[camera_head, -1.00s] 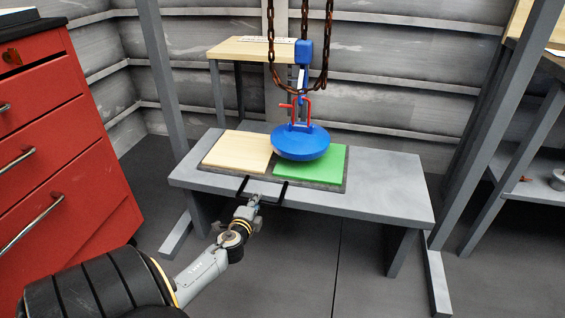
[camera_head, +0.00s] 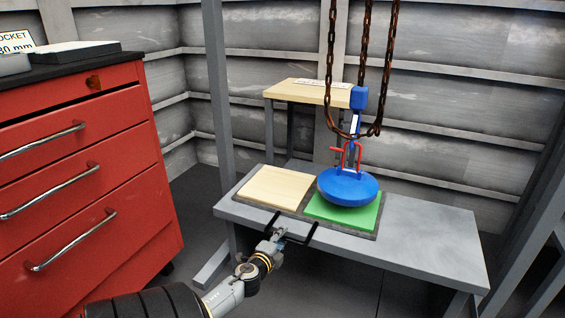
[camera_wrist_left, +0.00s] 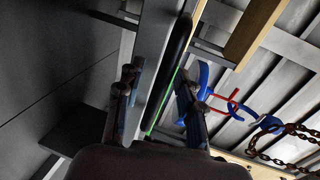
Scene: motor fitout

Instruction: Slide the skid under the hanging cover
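The skid (camera_head: 293,213) is a dark grey tray on the grey bench, carrying a pale wooden panel (camera_head: 272,187) on the left and a green panel (camera_head: 317,212) on the right. A black handle (camera_head: 308,238) juts from its front edge. The blue domed cover (camera_head: 347,187) hangs on rusty chains over the green panel and hides part of it; any gap below it is unclear. My left gripper (camera_head: 277,236) is at the handle. In the left wrist view its fingers stand apart, with a black bar (camera_wrist_left: 174,70) between them. My right gripper is out of view.
The grey bench (camera_head: 430,245) has bare room to the right of the skid. A red drawer cabinet (camera_head: 80,170) stands at the left. Grey frame posts (camera_head: 219,90) flank the bench. A small wooden table (camera_head: 310,92) stands behind.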

